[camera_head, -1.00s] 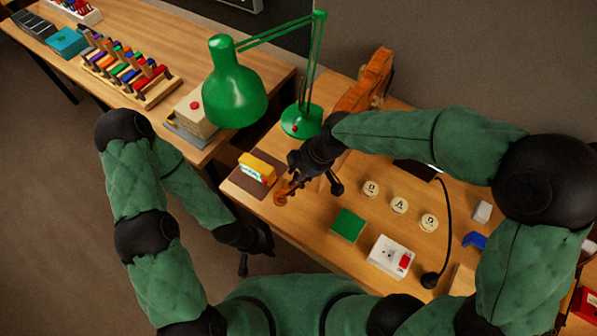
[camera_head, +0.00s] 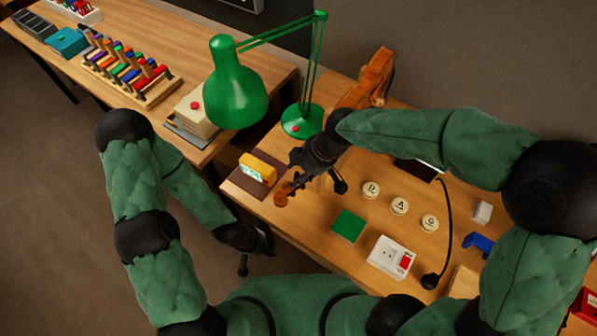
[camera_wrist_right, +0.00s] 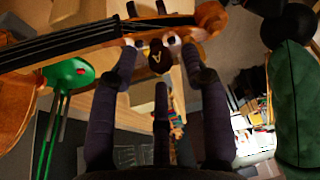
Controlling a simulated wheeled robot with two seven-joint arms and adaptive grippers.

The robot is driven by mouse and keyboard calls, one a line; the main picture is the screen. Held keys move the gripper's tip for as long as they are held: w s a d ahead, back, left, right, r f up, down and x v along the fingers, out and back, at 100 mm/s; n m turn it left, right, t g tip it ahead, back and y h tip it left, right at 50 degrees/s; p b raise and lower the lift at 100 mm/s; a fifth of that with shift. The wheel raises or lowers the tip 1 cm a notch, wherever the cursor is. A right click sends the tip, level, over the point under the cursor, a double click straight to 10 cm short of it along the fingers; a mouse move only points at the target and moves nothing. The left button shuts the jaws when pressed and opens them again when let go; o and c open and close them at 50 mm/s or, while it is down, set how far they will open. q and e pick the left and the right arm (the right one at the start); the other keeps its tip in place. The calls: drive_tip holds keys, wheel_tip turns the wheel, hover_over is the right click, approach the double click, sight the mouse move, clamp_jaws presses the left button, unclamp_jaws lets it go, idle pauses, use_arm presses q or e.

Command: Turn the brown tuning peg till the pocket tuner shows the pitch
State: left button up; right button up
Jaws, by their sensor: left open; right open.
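The violin (camera_head: 372,78) lies on the bench, its scroll (camera_head: 283,194) pointing toward me; my right arm hides much of it. In the right wrist view its dark fingerboard (camera_wrist_right: 75,42) and pegbox cross the top. A brown round peg marked A (camera_wrist_right: 160,57) sits between the fingertips of my right gripper (camera_wrist_right: 160,48). That gripper (camera_head: 300,183) is open at the pegbox; I cannot tell whether it touches the peg. The yellow pocket tuner (camera_head: 260,163) stands left of the scroll, its display too small to read. My left gripper (camera_head: 258,250) is open and empty in front of the bench edge.
A green lamp (camera_head: 236,90) overhangs the bench behind the tuner. Round labelled discs (camera_head: 399,206), a green block (camera_head: 348,225) and a white box with a red switch (camera_head: 390,257) lie to the right. A black cable (camera_head: 449,220) runs beside them. A second table holds a coloured rack (camera_head: 130,70).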

drive_tip(key=v, duration=1)
drive_tip(key=shift+d+r, duration=0.15)
drive_tip(key=shift+r, duration=0.1)
drive_tip(key=shift+s, duration=0.1)
idle(1.5)
